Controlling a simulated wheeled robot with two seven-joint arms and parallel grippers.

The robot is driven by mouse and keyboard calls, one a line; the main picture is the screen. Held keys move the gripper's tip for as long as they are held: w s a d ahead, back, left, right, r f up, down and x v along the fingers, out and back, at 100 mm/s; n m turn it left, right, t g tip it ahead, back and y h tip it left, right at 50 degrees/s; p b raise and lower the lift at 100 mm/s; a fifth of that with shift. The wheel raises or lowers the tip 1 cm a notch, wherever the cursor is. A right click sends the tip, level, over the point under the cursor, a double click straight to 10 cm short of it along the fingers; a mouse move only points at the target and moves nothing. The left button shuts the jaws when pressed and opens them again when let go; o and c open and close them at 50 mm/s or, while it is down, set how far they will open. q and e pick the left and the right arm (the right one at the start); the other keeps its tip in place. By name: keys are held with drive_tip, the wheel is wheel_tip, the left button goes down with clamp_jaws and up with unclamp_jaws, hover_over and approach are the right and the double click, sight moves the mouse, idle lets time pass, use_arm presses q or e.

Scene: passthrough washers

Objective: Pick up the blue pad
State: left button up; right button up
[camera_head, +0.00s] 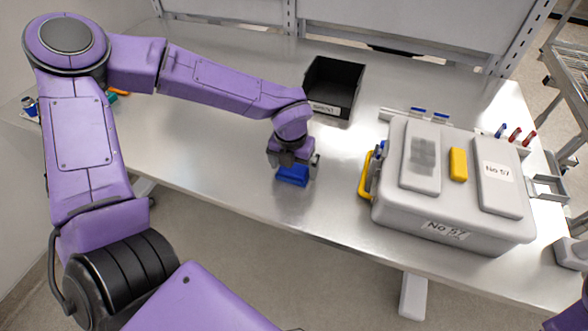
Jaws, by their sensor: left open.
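The blue pad (292,176) lies on the metal table, left of the grey case. My left gripper (293,162) is directly above it, pointing down, with its jaws open. The gripper hides the pad's far edge. I cannot tell whether the fingers touch the pad or reach around it. Of my right arm only a small purple part shows at the bottom right corner; its gripper is out of view.
A black bin (333,88) with a label stands behind the gripper. A large grey case (440,229) marked No 57 sits to the right, with a yellow block (458,164) on top. The table left of the pad is clear.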

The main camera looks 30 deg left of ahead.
sight(296, 167)
use_arm(q)
drive_tip(key=c, duration=1)
drive_tip(key=shift+r, duration=0.1)
drive_tip(key=shift+r, duration=0.3)
wheel_tip(296, 167, up, 3)
drive_tip(key=shift+w+d+f+b, duration=0.1)
drive_tip(key=shift+d+b, duration=0.05)
drive_tip(key=shift+b, duration=0.15)
drive_tip(key=d+r+b, duration=0.1)
drive_tip(key=d+r, duration=0.2)
drive_tip(key=d, duration=0.1)
drive_tip(key=d+r+b, duration=0.2)
drive_tip(key=d+r, duration=0.1)
drive_tip(key=d, duration=0.2)
drive_tip(key=d+r+b, duration=0.1)
drive_tip(key=d+r, duration=0.2)
drive_tip(key=d, duration=0.1)
drive_tip(key=shift+s+d+r, duration=0.3)
drive_tip(key=shift+s+d, duration=0.05)
